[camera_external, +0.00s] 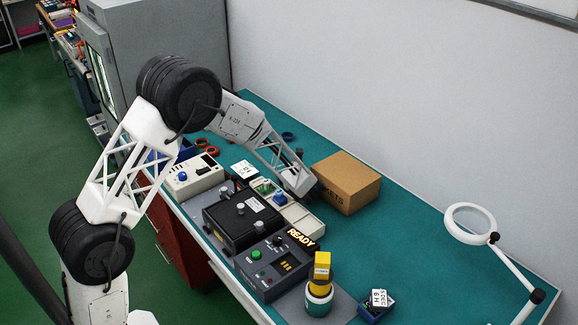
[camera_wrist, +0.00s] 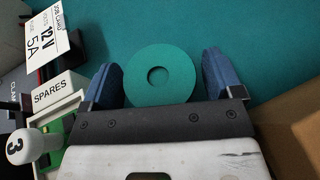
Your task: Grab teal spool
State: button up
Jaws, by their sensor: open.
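The teal spool (camera_wrist: 143,69) is a flat round disc with a dark centre hole, seen from above in the wrist view on the teal bench top. My gripper (camera_wrist: 162,62) is open, with one blue finger on each side of the spool and a visible gap at each side. I cannot tell how high the fingers are above the bench. In the external view my gripper (camera_external: 303,188) is over the bench beside the cardboard box, and I cannot make out the spool there.
The cardboard box (camera_external: 346,182) stands close to my gripper. The SPARES bin (camera_wrist: 62,92) and a job card (camera_wrist: 49,43) are at the left in the wrist view. A black unit (camera_external: 241,219), a control box (camera_external: 273,268) and a magnifier lamp (camera_external: 470,223) stand on the bench.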

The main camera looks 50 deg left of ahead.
jog(key=c, duration=0.9)
jog(key=shift+r, duration=5.05)
